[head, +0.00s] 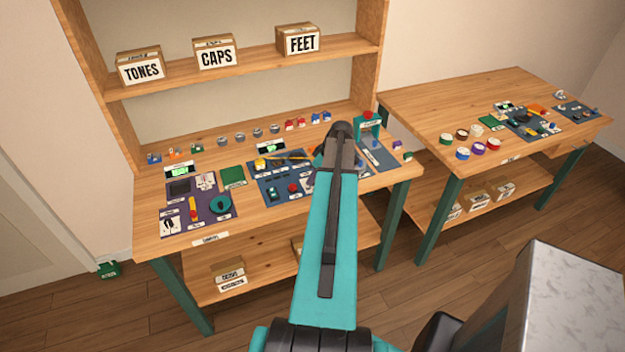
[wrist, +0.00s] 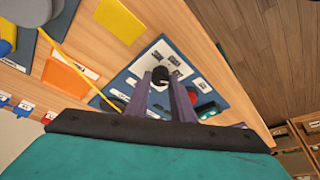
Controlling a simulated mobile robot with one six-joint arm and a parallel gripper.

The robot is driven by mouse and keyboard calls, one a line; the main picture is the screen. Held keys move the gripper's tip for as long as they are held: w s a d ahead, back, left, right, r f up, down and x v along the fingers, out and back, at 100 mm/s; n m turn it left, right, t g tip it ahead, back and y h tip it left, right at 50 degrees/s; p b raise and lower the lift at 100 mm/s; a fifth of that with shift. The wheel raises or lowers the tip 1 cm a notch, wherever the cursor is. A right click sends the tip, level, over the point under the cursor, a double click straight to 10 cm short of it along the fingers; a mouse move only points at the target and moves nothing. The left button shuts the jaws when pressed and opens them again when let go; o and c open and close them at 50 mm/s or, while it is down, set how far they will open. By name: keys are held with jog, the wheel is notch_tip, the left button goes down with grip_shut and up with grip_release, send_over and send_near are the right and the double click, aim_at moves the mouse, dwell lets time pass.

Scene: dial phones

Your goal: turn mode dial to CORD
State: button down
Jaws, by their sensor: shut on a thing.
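In the wrist view, a small dark round knob (wrist: 160,74), which looks like the mode dial, sits on a blue panel (wrist: 128,84) with several white labels. My gripper (wrist: 166,88) is over this panel, with its two dark fingers close together and shut on the knob. The labels around the knob are too small to read, so I cannot tell where it points. In the head view, my teal arm reaches over the workbench and hides the gripper tips and the knob.
A green block (wrist: 206,109) and a red part (wrist: 192,95) are beside the fingers. An orange card (wrist: 63,78) and a yellow cord (wrist: 75,65) lie nearby. In the head view, a teal frame (head: 368,122) stands at the bench's right end, and a second table (head: 430,105) is farther right.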

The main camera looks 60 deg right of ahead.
jog(key=n+b, duration=0.1)
jog(key=n+y+b, duration=0.1)
jog(key=n+b, duration=0.3)
jog(key=shift+w+d+f+y, duration=0.1)
jog(key=shift+d+f+y, duration=0.15)
jog(key=shift+y, duration=0.15)
jog(key=n+b, duration=0.1)
jog(key=n, duration=0.1)
jog(key=n+g+y+b, duration=0.1)
jog(key=n+b, duration=0.1)
jog(key=n, duration=0.1)
jog(key=shift+d+r+g, duration=0.1)
jog(key=shift+r+g, duration=0.1)
jog(key=shift+g, duration=0.1)
jog(key=shift+y, duration=0.3)
jog(key=shift+r, duration=0.1)
jog(key=c, duration=1.5)
grip_release()
jog(key=shift+c, duration=0.2)
jog(key=shift+r, duration=0.1)
jog(key=b+v, duration=0.3)
jog(key=v, duration=1)
jog(key=shift+r, duration=0.25)
